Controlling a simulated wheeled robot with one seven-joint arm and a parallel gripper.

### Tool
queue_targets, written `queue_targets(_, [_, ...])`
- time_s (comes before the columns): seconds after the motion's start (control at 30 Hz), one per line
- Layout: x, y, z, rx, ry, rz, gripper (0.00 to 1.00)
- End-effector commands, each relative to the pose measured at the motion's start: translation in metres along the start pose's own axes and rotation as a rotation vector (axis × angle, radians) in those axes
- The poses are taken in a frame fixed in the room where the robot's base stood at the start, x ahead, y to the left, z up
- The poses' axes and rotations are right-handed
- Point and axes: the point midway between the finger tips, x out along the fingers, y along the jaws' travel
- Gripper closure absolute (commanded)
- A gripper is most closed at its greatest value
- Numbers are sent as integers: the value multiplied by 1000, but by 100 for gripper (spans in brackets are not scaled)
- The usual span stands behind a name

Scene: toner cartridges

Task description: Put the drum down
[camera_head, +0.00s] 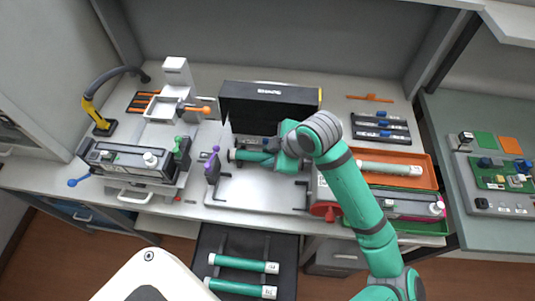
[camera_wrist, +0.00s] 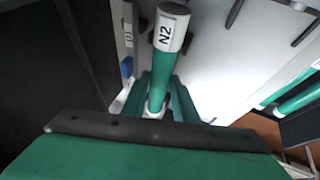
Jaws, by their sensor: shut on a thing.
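A green drum with a pale end band marked N2 (camera_wrist: 163,78) is gripped between the green fingers of my gripper (camera_wrist: 160,105) in the wrist view. In the head view my gripper (camera_head: 274,152) is over the middle of the bench, in front of the black-topped unit (camera_head: 268,95). The drum (camera_head: 250,156) sticks out to the left of it, lying roughly level, its end near a purple lever (camera_head: 214,152). I cannot tell whether the drum touches anything beneath it. My arm hides its right part.
Another green drum (camera_head: 390,168) lies in an orange tray (camera_head: 430,178) at the right. Two more drums (camera_head: 243,264) (camera_head: 240,288) lie in a dark drawer (camera_head: 285,245) below the bench front. A grey cartridge unit (camera_head: 125,165) stands at the left.

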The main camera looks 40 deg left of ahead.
Motion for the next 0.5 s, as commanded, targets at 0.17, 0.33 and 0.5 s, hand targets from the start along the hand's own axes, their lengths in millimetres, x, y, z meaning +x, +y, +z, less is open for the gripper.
queue_targets(0.17, [3,0,-2,-4,2,-2,55])
queue_targets(0.33, [2,0,-2,-4,2,-3,55])
queue_targets(0.5, [0,1,-3,-6,1,-2,55])
